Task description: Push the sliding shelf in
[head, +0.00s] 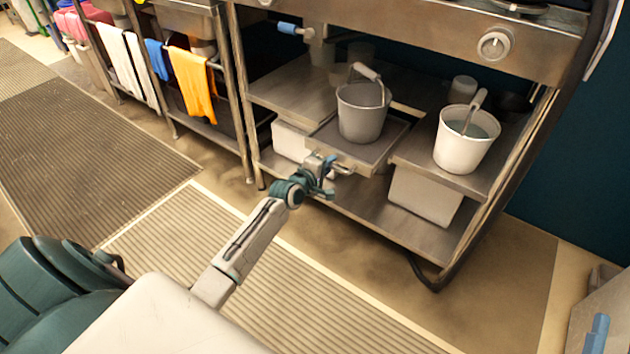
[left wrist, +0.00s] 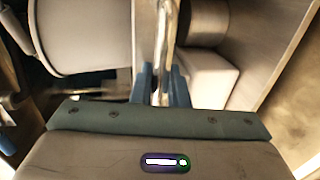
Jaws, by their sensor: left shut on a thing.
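The sliding shelf (head: 384,150) is a small grey metal tray set between fixed shelf sections under the steel counter. It carries a grey bucket (head: 363,112) with a raised handle, and its front edge stands a little out. A metal bar handle (head: 350,168) is on its front. My left gripper (head: 328,180) is at this handle. In the left wrist view my left gripper (left wrist: 160,88) has its blue fingers closed around the metal bar handle (left wrist: 165,45). The grey bucket shows large beside it (left wrist: 85,35). My right gripper is not in view.
A white bucket (head: 465,138) stands on the fixed shelf to the right. White bins (head: 425,193) sit on the lower shelf. An orange towel (head: 192,85) hangs on the left rack. The floor before the counter is clear, with ribbed mats (head: 90,150).

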